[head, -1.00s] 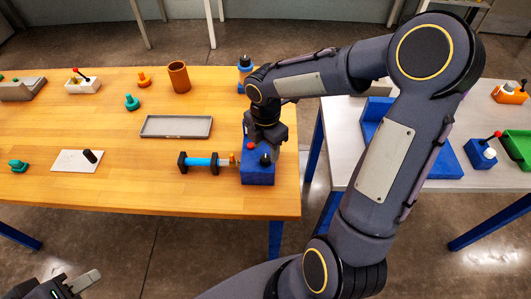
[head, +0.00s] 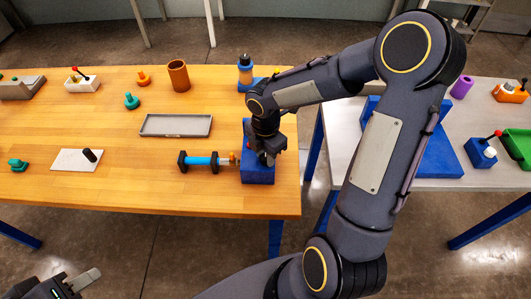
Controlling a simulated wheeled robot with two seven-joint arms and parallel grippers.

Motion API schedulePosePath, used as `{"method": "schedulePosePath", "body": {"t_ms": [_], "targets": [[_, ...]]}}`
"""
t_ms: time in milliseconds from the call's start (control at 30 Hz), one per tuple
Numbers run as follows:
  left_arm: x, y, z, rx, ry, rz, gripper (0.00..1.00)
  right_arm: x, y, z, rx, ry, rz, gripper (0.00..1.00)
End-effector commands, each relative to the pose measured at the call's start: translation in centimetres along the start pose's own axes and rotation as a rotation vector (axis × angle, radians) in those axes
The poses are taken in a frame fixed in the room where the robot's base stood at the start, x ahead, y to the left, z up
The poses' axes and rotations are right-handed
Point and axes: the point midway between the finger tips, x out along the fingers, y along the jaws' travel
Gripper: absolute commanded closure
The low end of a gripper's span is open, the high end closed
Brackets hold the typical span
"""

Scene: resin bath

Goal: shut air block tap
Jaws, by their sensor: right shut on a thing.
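The air block (head: 258,174) is a blue block at the right front of the wooden table. In the earlier frame it shows a red knob and a dark knob on top. A blue cylinder with black end flanges (head: 201,160) lies against its left side, with an orange-brown fitting between. My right gripper (head: 264,158) points down on top of the block and is shut on the tap, which its fingers hide. The tap's angle cannot be seen. My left gripper (head: 80,282) is at the bottom left, away from the table. Only one light finger shows clearly.
A white plate with a black peg (head: 62,160) lies left. My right arm covers part of the right table (head: 440,197).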

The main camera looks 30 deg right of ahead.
Motion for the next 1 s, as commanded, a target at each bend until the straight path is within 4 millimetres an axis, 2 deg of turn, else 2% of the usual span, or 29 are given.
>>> {"method": "schedulePosePath", "body": {"t_ms": [367, 1000], "targets": [[0.5, -0.2, 0.3, 0.000, 0.000, 0.000, 0.64, 0.1, 0.0, 0.0, 0.094, -0.001, 0.000, 0.94], [2.8, -1.3, 1.4, 0.000, 0.000, 0.000, 0.64, 0.2, 0.1, 0.0, 0.662, 0.001, 0.002, 0.94]]}}
